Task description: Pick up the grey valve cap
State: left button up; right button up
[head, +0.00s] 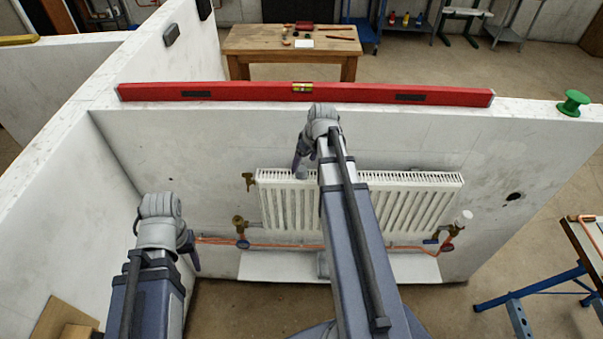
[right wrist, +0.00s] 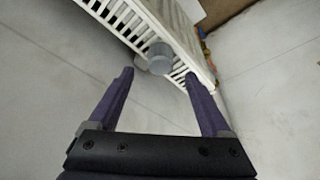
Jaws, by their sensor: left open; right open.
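The grey valve cap (right wrist: 160,57) is a short grey cylinder against the slatted white radiator (right wrist: 124,22) in the right wrist view. My right gripper (right wrist: 159,73) is open, its two purple fingers apart. The cap shows between the fingertips and slightly beyond them; I cannot tell how deep the gap is. In the head view my right gripper (head: 303,165) is above the radiator (head: 410,200), mostly covered by its own arm, and the cap is not visible. My left gripper (head: 188,255) is low at the left, open, partly hidden by its wrist, away from the radiator.
A red spirit level (head: 350,92) lies along the wall top, with a green spool (head: 573,103) at its right. Brass valves (head: 240,226) and copper pipe (head: 290,246) run below the radiator. A wooden bench (head: 290,48) stands behind; a blue-legged stand (head: 530,290) is at right.

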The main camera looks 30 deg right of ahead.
aim_at(302, 168)
jog(key=b+x, duration=0.4)
jog(key=x, duration=0.1)
jog(key=shift+f+b, duration=0.1)
jog(key=shift+b, duration=0.25)
jog(key=shift+c, duration=0.2)
grip_shut()
